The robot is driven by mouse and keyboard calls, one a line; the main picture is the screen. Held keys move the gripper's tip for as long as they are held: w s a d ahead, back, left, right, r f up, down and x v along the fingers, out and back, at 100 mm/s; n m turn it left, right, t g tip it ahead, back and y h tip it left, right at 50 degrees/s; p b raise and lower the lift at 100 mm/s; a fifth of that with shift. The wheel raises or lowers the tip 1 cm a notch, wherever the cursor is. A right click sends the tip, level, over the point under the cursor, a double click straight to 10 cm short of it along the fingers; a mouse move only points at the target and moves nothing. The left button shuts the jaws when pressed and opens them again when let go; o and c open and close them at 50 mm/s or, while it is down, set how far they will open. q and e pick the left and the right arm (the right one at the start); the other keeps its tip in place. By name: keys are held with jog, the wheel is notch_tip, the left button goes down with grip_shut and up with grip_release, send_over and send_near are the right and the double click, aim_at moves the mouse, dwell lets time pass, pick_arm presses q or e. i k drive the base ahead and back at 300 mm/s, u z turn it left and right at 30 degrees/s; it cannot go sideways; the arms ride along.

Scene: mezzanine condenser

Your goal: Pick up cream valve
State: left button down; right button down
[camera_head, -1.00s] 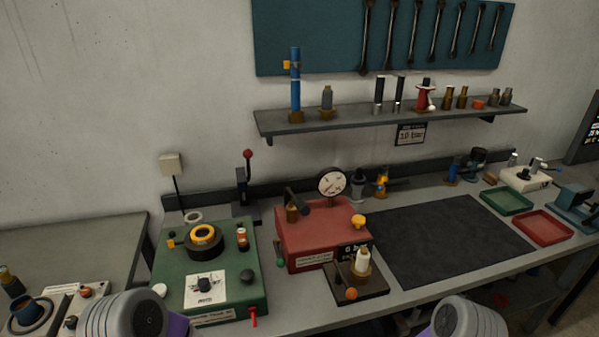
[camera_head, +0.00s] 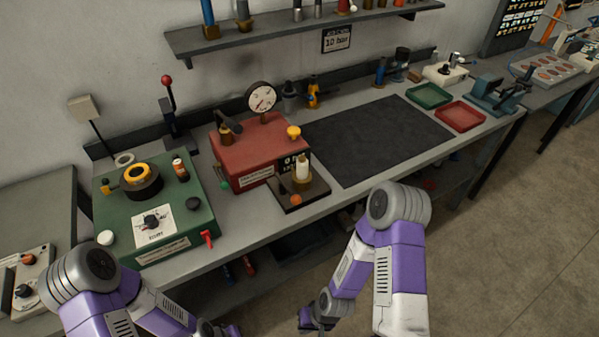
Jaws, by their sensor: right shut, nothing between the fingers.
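The cream valve (camera_head: 302,169) stands upright, with a brass-coloured lower part, on a small dark brown stand (camera_head: 316,190) at the bench's front edge, just in front of the red test unit. My right gripper (camera_head: 312,325) is low at the bottom edge of the view, below and in front of the bench, well apart from the valve. It is shut and empty. My left arm reaches down to the bottom edge; its gripper (camera_head: 222,331) is only partly in view there, and its fingers cannot be made out.
A red unit with a gauge (camera_head: 262,97) is behind the stand. A green unit (camera_head: 186,221) is to the left. A dark mat (camera_head: 380,140) lies clear to the right, with green (camera_head: 428,95) and red (camera_head: 460,116) trays beyond. A shelf (camera_head: 300,34) hangs above.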

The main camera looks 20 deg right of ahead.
aim_at(301, 175)
jog(key=z, duration=2.35)
jog(key=k, duration=1.1)
jog(key=u, duration=1.35)
